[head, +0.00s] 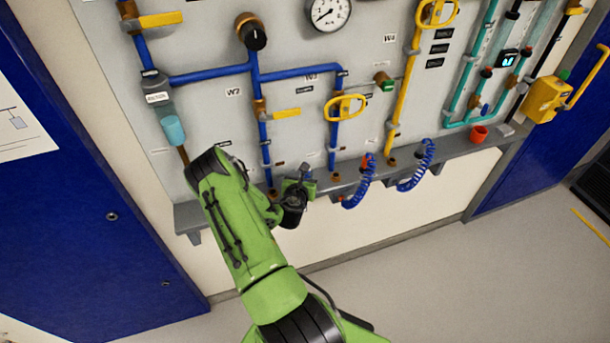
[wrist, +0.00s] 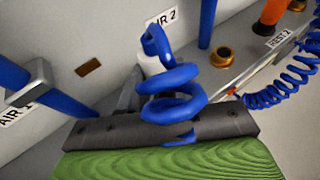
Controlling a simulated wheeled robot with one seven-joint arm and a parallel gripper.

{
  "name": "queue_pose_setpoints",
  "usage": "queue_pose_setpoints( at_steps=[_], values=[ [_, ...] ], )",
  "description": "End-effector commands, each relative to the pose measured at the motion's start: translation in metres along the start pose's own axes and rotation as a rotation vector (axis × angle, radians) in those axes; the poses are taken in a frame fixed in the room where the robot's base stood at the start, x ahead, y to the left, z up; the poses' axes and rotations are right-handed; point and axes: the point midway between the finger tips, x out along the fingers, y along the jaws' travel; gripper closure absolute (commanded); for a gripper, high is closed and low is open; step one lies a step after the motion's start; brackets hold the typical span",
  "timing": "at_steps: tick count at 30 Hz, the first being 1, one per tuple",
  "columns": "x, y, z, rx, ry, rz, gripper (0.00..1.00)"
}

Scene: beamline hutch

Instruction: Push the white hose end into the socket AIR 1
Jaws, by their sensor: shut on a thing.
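My gripper (head: 302,182) is close to the wall panel, above the grey ledge, in the head view. In the wrist view it is shut on the white hose end (wrist: 151,66), with its blue coiled hose (wrist: 172,107) looping in front of the jaws. The coil hides much of the hose end and the fingertips. The label AIR 1 (wrist: 14,116) is on the panel at the left of the wrist view, beside a blue pipe. I cannot make out the AIR 1 socket opening. The AIR 2 label (wrist: 161,20) is behind the hose end.
An orange hose end (wrist: 271,18) stands on the ledge near the REST 2 label (wrist: 281,38), with another blue coil (wrist: 281,85). An empty-looking brass fitting (wrist: 222,57) is nearby. Blue pipes and yellow valve handles (head: 345,107) stick out from the panel. The floor in front is clear.

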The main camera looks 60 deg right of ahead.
Motion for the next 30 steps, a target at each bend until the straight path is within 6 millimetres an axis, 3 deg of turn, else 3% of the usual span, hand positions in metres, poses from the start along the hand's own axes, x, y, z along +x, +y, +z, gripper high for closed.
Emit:
queue_pose_setpoints(
  at_steps=[22,30],
  values=[
    [-0.017,0.000,0.044,-0.001,0.000,-0.001,1.00],
    [-0.018,0.000,0.047,0.000,0.000,-0.001,1.00]
  ],
)
